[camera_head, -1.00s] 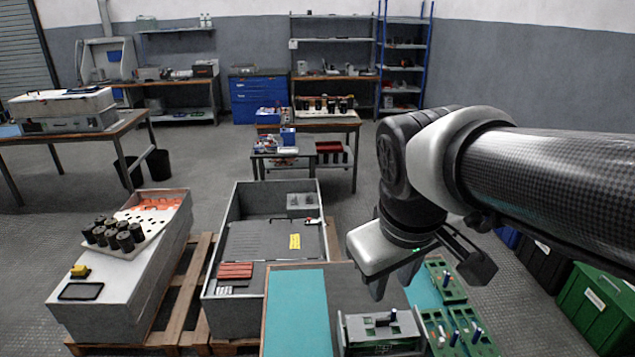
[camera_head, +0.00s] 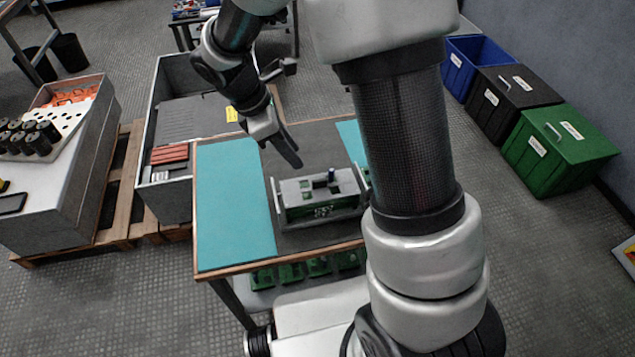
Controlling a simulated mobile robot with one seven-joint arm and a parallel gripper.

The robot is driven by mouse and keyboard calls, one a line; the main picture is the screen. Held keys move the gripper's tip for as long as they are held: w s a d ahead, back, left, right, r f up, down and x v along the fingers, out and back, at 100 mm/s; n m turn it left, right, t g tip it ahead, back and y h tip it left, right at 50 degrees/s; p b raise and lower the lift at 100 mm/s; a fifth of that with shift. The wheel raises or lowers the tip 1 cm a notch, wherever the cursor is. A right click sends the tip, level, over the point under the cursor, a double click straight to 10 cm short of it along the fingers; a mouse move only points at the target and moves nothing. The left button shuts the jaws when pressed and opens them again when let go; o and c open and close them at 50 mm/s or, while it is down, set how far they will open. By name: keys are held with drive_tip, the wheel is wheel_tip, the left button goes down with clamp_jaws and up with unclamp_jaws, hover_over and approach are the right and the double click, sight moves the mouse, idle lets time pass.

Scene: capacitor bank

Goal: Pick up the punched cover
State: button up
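A white plate with rows of dark round holes (camera_head: 69,118), which looks like a punched cover, lies on the long grey box at the far left. Black cylinders stand on its near part and hide some of it. A grey-topped unit (camera_head: 318,190) with a dark upright part and green boards sits on the workbench; whether its top is punched is too small to tell. My gripper (camera_head: 287,152) hangs above the bench, left of and behind this unit and well right of the white plate. One dark finger shows clearly, and I see nothing held.
The workbench has a teal mat (camera_head: 232,205) with clear room. A grey open crate (camera_head: 163,110) with red blocks stands left of it. Blue (camera_head: 470,62), black (camera_head: 515,95) and green (camera_head: 560,150) bins stand at right. My arm hides the bench's right side.

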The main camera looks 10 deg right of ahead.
drive_tip(key=b, duration=0.1)
hover_over(319, 180)
drive_tip(key=a, duration=0.3)
drive_tip(key=f, duration=0.7)
drive_tip(key=shift+s+a+f, duration=0.1)
drive_tip(key=shift+s+f, duration=0.1)
drive_tip(key=shift+s, duration=0.15)
drive_tip(key=x, duration=0.3)
drive_tip(key=b+x, duration=0.1)
drive_tip(key=x, duration=0.1)
drive_tip(key=shift+w+d, duration=0.3)
clamp_jaws()
